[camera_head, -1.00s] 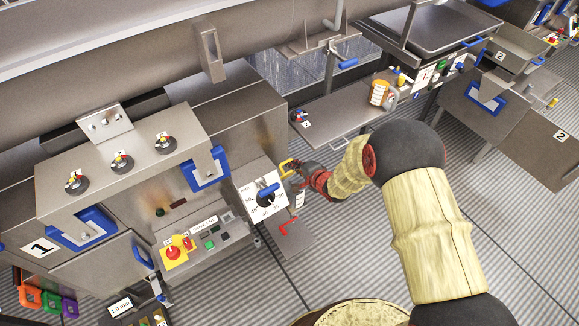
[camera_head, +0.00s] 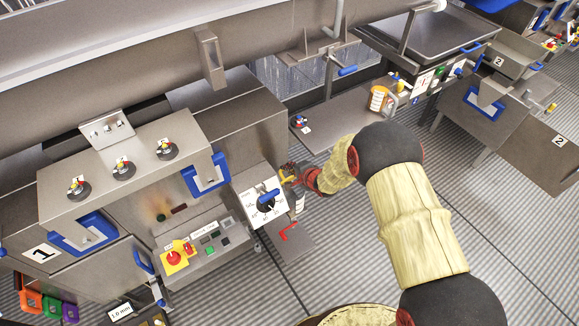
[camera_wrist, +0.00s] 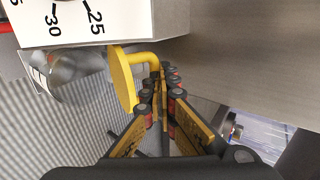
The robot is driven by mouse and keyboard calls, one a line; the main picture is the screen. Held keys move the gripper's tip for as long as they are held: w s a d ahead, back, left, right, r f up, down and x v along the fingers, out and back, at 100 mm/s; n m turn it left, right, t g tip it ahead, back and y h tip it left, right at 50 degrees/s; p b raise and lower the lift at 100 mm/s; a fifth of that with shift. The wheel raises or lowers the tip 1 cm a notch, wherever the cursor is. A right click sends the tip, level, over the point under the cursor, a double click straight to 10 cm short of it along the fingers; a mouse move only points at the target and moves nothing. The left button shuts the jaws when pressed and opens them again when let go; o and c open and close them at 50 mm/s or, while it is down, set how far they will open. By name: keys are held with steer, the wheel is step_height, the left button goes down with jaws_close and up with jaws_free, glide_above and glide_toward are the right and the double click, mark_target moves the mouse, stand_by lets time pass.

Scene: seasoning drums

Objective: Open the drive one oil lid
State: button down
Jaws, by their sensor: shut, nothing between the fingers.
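A yellow round lid (camera_wrist: 123,78) with a bent yellow arm at its top shows in the wrist view, beside the white dial face (camera_wrist: 70,15). The lid stands edge-on, left of my gripper (camera_wrist: 165,78). My gripper is shut and empty, its fingers close together just right of the lid and near the bent arm. I cannot tell whether they touch it. In the head view my gripper (camera_head: 291,173) is just right of the white dial box (camera_head: 262,203) with its blue knob. There it mostly hides the lid.
A clear cylinder (camera_wrist: 78,68) sits below the dial in the wrist view. A steel wall fills the upper right. In the head view, a red handle (camera_head: 288,233) hangs below the dial box, and a steel shelf (camera_head: 335,118) lies beyond my gripper. Open floor lies to the right.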

steer(key=shift+w+a+f+g+h+p, duration=0.1)
steer(key=shift+w+a+g+h+p, duration=0.3)
steer(key=shift+p, duration=1.05)
steer(key=shift+w+a+g+h+p, duration=0.1)
steer(key=shift+w+a+g+p, duration=0.4)
steer(key=shift+p, duration=0.95)
steer(key=shift+d, duration=0.25)
